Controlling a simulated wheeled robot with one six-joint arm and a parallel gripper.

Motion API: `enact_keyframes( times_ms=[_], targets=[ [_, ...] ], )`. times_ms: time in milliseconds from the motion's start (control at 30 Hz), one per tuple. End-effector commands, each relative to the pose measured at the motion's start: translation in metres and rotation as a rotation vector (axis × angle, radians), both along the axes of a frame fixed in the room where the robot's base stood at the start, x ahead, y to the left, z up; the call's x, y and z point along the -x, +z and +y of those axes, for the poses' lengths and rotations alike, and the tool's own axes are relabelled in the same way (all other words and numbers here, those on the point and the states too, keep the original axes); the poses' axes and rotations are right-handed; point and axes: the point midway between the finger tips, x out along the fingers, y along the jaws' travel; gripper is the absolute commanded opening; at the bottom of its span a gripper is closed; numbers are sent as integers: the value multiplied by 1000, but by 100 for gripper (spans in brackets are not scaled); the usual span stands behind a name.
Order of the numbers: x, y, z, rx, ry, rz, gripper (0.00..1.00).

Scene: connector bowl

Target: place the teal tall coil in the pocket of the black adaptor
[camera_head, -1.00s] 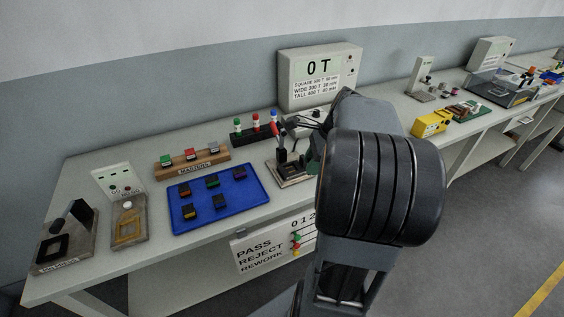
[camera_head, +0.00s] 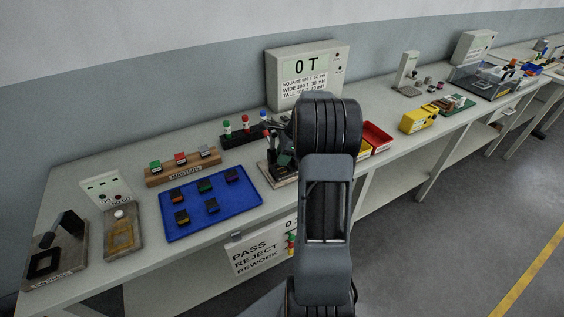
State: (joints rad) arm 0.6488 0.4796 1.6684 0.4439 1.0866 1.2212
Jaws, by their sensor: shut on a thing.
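My gripper (camera_head: 284,143) is mostly hidden behind my own dark wrist, above the bench near a small fixture. It is shut on what looks like the teal tall coil (camera_head: 285,160), a small dark teal shape at the wrist's left edge. The contact between fingers and coil is hidden. A black square frame with an opening, which looks like the black adaptor (camera_head: 45,263), lies on a metal plate at the bench's far left end. My gripper is well to the right of it.
The blue tray (camera_head: 167,232) with several small connectors lies between them. A tan frame on a plate (camera_head: 122,238), the masters block (camera_head: 182,167) and the fixture base (camera_head: 279,175) stand nearby. A display box (camera_head: 306,75) reads 0 T. Red and yellow bins (camera_head: 376,137) are to the right.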

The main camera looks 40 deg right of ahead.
Motion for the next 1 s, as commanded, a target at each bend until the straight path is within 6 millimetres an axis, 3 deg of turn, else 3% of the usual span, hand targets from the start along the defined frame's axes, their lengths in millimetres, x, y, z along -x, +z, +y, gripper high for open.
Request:
enact_keyframes(
  times_ms=[167, 367, 400, 600, 633, 867, 1000],
  targets=[
    [-5, -7, -1, -2, 1, 1, 6],
    [-5, -31, -1, -2, -1, 2, 6],
    [-5, -35, -1, -1, 0, 2, 2],
    [-5, -39, -1, -1, 0, 3, 2],
    [-5, -40, -1, -1, -1, 4, 35],
    [-5, -39, -1, -1, 0, 2, 57],
    [-5, -38, -1, -1, -1, 1, 59]
  ],
)
